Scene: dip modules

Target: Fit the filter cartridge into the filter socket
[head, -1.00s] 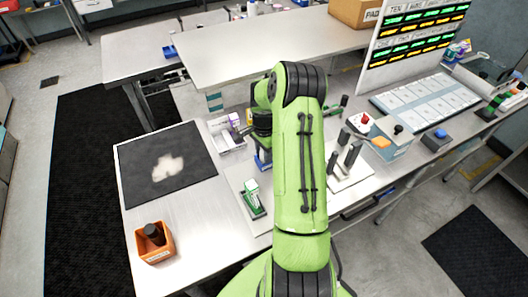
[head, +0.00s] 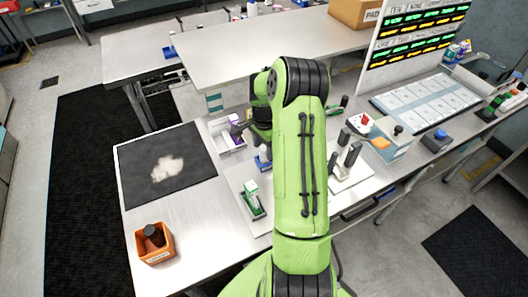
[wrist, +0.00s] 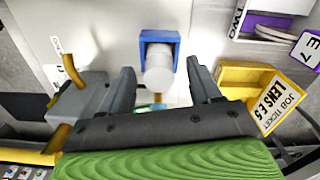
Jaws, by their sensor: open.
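In the wrist view a white cylinder (wrist: 159,76), which looks like the filter cartridge, sits at a blue square-edged holder (wrist: 158,38). My gripper (wrist: 160,82) is open, with one dark finger on each side of the cylinder and a visible gap on both sides. In the head view the blue holder (head: 263,163) shows beside my arm, and my arm hides most of the gripper. I cannot tell which fixture is the filter socket.
The wrist view shows a yellow job-ticket tray (wrist: 237,76) at right and a grey block (wrist: 80,102) with yellow bars at left. In the head view, a green stand (head: 253,207), an orange bin (head: 167,246) and a dark mat (head: 135,170) lie left of my arm.

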